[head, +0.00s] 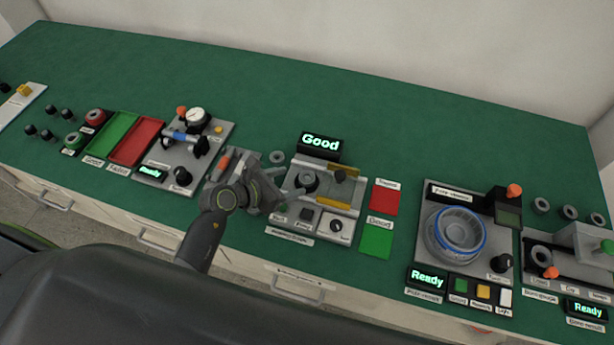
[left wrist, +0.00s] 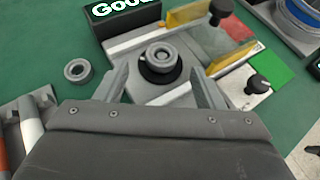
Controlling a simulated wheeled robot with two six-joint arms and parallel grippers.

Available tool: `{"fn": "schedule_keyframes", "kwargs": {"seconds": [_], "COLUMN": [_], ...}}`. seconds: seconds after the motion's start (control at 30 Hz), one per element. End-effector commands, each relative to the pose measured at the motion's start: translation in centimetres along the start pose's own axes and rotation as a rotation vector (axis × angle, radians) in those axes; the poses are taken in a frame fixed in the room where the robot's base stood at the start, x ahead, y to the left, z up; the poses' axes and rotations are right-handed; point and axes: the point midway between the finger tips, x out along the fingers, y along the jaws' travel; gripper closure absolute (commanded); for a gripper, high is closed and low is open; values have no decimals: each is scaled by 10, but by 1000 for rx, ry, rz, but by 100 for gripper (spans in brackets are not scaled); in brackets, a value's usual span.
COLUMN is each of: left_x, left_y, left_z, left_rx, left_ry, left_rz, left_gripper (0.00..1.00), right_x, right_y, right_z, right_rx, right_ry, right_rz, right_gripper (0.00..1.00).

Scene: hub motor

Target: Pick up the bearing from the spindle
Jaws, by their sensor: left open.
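The bearing (left wrist: 161,58) is a grey ring seated on the dark spindle of the tester in the left wrist view. In the head view the bearing on the spindle (head: 308,180) sits on the grey machine under the "Good" display (head: 320,143). My left gripper (head: 285,192) is open, just left of the spindle in the head view. In the left wrist view its two fingers (left wrist: 160,93) stand apart, with the bearing beyond and between them, not held. My right gripper is not in view.
A loose ring (left wrist: 77,70) lies on the green table left of the tester. Red (head: 384,197) and green (head: 376,241) pads lie to the tester's right. A gauge station (head: 196,135) stands to the left and a blue-rimmed round station (head: 458,232) to the right.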

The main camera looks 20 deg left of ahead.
Motion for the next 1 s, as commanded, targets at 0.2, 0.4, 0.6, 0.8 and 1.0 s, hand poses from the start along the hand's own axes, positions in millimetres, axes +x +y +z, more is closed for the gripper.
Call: {"fn": "schedule_keyframes", "kwargs": {"seconds": [0.2, 0.4, 0.6, 0.8, 1.0], "left_x": [23, 44, 49, 49, 48], "left_y": [-3, -2, -3, -3, -2], "left_z": [3, 1, 0, 0, 0], "left_rx": [-3, -2, -1, -1, -1], "left_ry": [0, 0, -1, -1, 0], "left_rz": [-2, 0, 1, 0, 0], "left_gripper": [38, 38, 38, 44, 70], "right_x": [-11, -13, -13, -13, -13], "right_y": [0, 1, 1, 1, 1], "right_z": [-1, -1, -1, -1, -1], "right_rx": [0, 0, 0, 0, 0], "right_ry": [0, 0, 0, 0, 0], "right_rz": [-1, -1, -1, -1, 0], "right_gripper": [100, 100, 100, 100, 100]}}
